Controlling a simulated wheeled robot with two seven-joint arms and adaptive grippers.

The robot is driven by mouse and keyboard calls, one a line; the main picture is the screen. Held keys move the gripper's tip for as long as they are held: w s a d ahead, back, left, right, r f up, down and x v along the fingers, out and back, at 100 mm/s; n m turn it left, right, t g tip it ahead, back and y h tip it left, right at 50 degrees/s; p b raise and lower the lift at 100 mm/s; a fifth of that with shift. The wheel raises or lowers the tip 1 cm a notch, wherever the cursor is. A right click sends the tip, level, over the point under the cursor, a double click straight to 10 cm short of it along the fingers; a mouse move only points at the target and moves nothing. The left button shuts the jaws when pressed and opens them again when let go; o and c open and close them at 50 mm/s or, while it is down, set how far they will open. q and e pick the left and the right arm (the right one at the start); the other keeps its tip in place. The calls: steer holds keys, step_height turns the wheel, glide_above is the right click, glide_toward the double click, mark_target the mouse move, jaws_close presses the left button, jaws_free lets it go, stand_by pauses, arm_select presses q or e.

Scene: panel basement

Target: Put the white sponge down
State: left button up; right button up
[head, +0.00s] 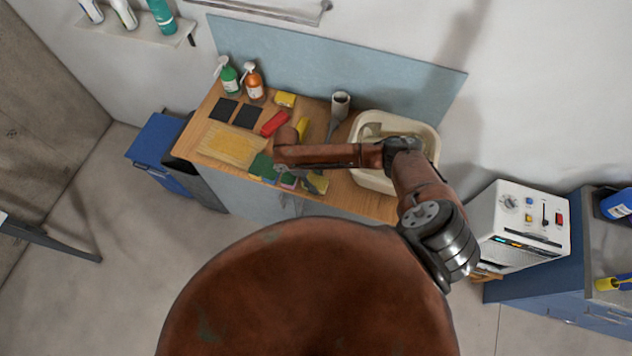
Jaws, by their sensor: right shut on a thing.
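My right arm reaches in from the lower right and bends left across the workbench (374,203). Its wrist end and right gripper (287,140) are over the middle of the bench, seen from above. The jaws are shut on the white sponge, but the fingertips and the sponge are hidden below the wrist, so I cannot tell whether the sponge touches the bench. My left gripper is not in view.
A cream basin (431,134) stands at the bench's right. A red object (274,123), yellow sponge (285,99) and green cloth (264,166) lie near the wrist. Spray bottles (253,82), dark squares (248,116) and a tan mat (232,146) are left. A control box (520,222) stands right.

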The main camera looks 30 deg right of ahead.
steer(key=o, duration=1.1)
steer(key=shift+f, duration=0.1)
steer(key=b+v, duration=0.1)
steer(key=v, duration=1.1)
steer(key=shift+a, duration=0.1)
